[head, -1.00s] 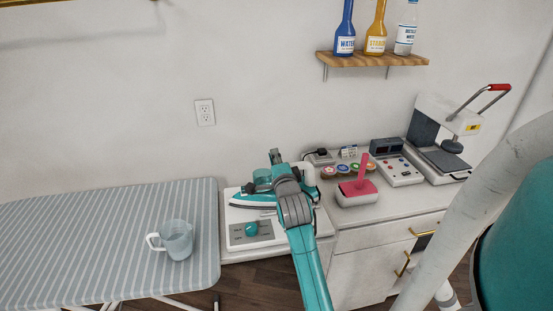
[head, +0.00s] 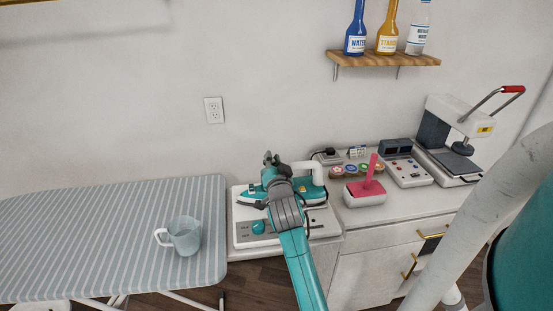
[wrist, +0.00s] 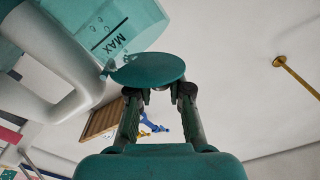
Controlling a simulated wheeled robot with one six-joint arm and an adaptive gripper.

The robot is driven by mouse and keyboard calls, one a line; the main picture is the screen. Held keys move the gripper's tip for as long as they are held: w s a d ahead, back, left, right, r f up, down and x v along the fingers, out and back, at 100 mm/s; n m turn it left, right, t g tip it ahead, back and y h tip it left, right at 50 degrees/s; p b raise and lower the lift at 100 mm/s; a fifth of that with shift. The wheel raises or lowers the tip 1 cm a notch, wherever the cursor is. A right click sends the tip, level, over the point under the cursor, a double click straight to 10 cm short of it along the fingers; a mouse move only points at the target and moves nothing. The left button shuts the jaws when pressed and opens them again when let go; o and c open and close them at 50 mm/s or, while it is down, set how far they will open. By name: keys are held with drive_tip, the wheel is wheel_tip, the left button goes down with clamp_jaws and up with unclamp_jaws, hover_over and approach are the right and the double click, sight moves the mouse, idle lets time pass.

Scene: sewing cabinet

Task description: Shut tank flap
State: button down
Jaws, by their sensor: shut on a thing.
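The iron (head: 312,191) rests on a white station at the left end of the cabinet top; my arm hides part of it. In the wrist view its translucent teal tank (wrist: 95,30), marked MAX, fills the upper left. The tank flap (wrist: 148,68), a round dark teal disc, sits at my fingertips beside the tank. Its left edge overlaps the tank's lower edge; I cannot tell how far open it stands. My gripper (wrist: 160,92) is shut on the flap. In the head view my gripper (head: 271,160) is above the iron, and the flap is not clearly visible.
The striped ironing board (head: 90,215) with a clear jug (head: 184,236) stands left. A bottle shelf (head: 385,60) hangs above. The wall above the iron is clear.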

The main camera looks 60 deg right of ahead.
drive_tip(key=n, duration=0.2)
drive_tip(key=f+n, duration=0.1)
drive_tip(key=shift+w+a+f+n, duration=0.1)
drive_tip(key=shift+w+a+n, duration=0.2)
drive_tip(key=shift+w+a, duration=0.1)
drive_tip(key=shift+w+a+f+n, duration=0.15)
drive_tip(key=shift+f+n, duration=0.15)
drive_tip(key=shift+n, duration=0.45)
drive_tip(key=shift+w+a+f+n, duration=0.1)
drive_tip(key=shift+f+n, duration=0.15)
drive_tip(key=shift+n, duration=0.5)
drive_tip(key=c, duration=1.4)
unclamp_jaws()
drive_tip(key=shift+o, duration=0.2)
drive_tip(key=v, duration=1.2)
